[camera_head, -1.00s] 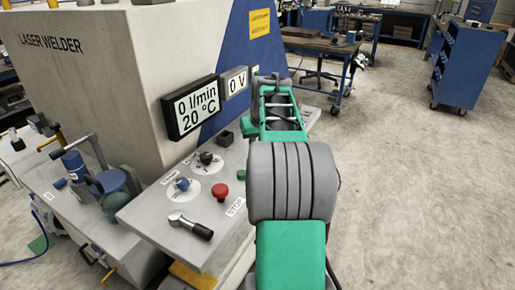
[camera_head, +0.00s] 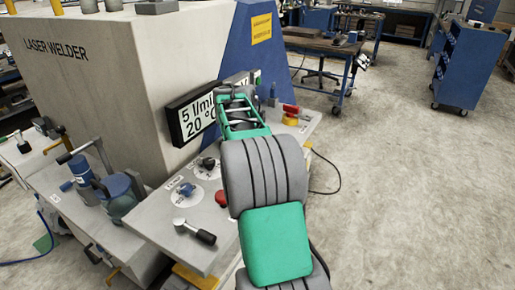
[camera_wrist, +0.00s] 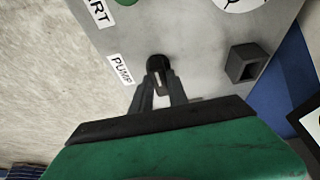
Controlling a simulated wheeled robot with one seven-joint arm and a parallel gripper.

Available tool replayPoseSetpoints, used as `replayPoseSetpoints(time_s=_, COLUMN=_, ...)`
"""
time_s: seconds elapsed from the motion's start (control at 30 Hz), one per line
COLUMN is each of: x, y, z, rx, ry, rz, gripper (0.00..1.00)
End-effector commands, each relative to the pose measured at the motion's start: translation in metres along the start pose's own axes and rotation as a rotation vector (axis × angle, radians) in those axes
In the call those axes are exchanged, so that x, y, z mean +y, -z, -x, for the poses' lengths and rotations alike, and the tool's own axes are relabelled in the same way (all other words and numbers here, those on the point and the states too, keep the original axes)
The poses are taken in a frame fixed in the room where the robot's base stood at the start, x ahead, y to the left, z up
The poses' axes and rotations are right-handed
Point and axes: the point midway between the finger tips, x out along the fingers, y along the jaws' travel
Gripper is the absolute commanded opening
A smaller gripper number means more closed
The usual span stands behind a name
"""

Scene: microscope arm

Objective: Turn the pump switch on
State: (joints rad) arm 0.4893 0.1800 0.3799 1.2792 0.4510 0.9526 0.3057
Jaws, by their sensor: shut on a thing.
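My gripper (camera_wrist: 159,84) is shut on this knob, one dark finger on each side. In the head view my arm covers the knob and the fingers. The flow display (camera_head: 194,117) on the welder reads 5 l/min and 20 °C, partly covered by my arm.
A square black holder (camera_wrist: 244,62) stands right of the knob. Open floor lies right.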

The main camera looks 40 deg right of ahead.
Motion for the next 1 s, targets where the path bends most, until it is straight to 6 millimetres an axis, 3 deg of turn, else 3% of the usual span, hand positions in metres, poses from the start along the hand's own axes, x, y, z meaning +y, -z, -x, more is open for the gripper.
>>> replayPoseSetpoints(time_s=0.57, x=-0.0003, y=0.001, z=0.0005, rx=0.002, ry=-0.012, rz=-0.034, gripper=0.0)
replayPoseSetpoints(time_s=0.6, x=-0.0002, y=0.001, z=0.0004, rx=0.002, ry=-0.012, rz=-0.034, gripper=0.22)
replayPoseSetpoints(time_s=0.83, x=-0.0002, y=0.0006, z=0.0002, rx=0.001, ry=-0.012, rz=-0.032, gripper=0.41)
replayPoseSetpoints(time_s=1.0, x=-0.0002, y=0.0004, z=0.0, rx=0.001, ry=-0.012, rz=-0.032, gripper=0.42)
